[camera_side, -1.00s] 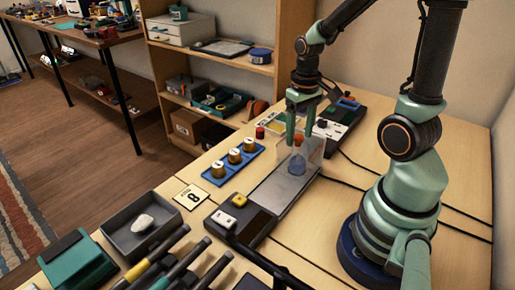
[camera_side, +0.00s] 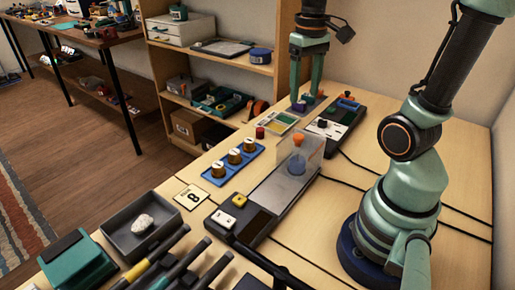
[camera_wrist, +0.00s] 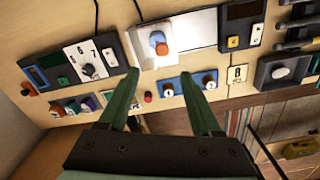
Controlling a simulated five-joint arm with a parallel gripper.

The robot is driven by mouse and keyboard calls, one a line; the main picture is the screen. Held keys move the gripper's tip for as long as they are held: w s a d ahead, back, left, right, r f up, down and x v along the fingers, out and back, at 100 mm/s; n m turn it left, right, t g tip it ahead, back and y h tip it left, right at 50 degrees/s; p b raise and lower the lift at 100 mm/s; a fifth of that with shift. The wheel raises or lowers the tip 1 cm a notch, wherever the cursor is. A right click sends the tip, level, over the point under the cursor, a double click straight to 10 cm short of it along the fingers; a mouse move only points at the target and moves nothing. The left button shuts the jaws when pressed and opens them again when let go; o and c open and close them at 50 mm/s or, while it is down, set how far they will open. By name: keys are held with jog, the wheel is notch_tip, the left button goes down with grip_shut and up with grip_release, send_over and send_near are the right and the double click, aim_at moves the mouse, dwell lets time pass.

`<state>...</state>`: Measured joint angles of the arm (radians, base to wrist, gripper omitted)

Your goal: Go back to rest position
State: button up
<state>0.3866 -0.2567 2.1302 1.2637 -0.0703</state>
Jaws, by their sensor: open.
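My gripper (camera_side: 306,96) is open and empty at the back of the table, with its two green fingers pointing down and spread apart. In the wrist view, the fingers (camera_wrist: 160,76) are apart with nothing held between them. A round flask with an orange stopper (camera_side: 298,160) stands upright inside a clear-walled enclosure on the grey scale (camera_side: 272,192). The flask (camera_wrist: 159,43) also shows in the wrist view, beyond the fingertips. In the side view, the gripper is behind the flask and apart from it.
A blue tray (camera_side: 213,182) holds three brass-coloured weights. A dark device with a knob (camera_side: 338,122) stands at the back right. A small purple piece (camera_side: 301,106) is near the fingertips. A grey tray (camera_side: 117,236) with a white lump and several dark-handled tools (camera_side: 180,262) lie in front.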

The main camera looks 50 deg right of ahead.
jog(key=w+a+r+n+t, duration=0.1)
jog(key=a+n+t, duration=0.2)
jog(key=a, duration=0.8)
jog(key=t, duration=0.2)
jog(key=shift+n+t, duration=0.3)
jog(key=shift+w+r, duration=0.1)
